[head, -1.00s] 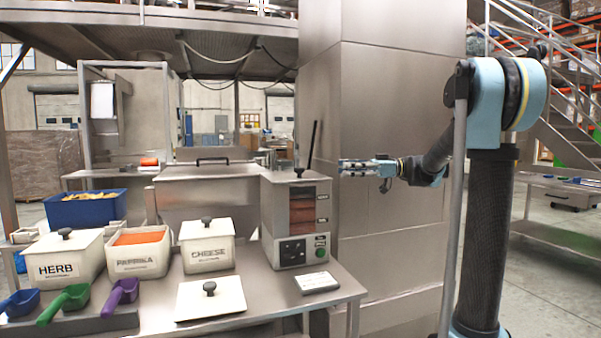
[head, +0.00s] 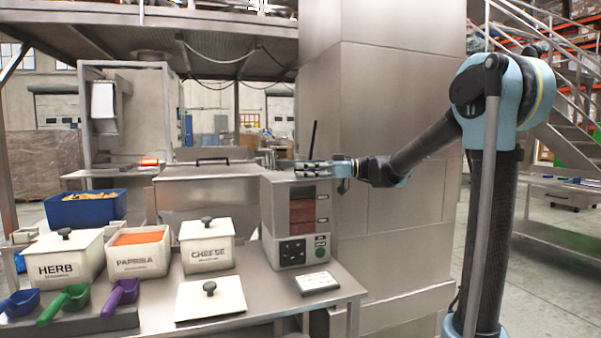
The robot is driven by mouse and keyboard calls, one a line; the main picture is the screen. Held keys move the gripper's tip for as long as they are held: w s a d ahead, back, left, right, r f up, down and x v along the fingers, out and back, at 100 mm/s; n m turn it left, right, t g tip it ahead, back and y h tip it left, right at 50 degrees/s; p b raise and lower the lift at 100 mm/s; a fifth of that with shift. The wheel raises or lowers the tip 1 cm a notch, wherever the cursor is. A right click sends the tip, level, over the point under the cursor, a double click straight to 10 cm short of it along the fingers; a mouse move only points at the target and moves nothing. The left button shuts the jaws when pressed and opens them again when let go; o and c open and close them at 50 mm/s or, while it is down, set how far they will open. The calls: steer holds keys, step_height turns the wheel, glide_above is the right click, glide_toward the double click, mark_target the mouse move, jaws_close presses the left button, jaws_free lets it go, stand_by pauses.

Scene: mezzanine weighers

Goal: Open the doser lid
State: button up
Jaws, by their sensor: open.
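The steel doser (head: 268,215), a box with a dark window, a control panel and a green button, stands on the bench. Its top is seen edge-on, so I cannot tell its lid clearly. A thin black rod (head: 313,141) rises above the top. My gripper (head: 302,169) is open and empty, pointing left at the height of the top's right side, overlapping it in the picture. I cannot tell whether it touches the doser or rod.
A steel bin (head: 200,200) with a black-handled cover stands left of the doser. Herb (head: 56,269), paprika (head: 133,263) and cheese (head: 207,258) tubs, a loose white lid (head: 190,305) and scoops lie in front. A tall steel column (head: 385,130) stands behind my arm.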

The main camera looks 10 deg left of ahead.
steer(key=shift+s+a, duration=0.2)
steer(key=shift+a, duration=0.45)
steer(key=shift+c, duration=0.3)
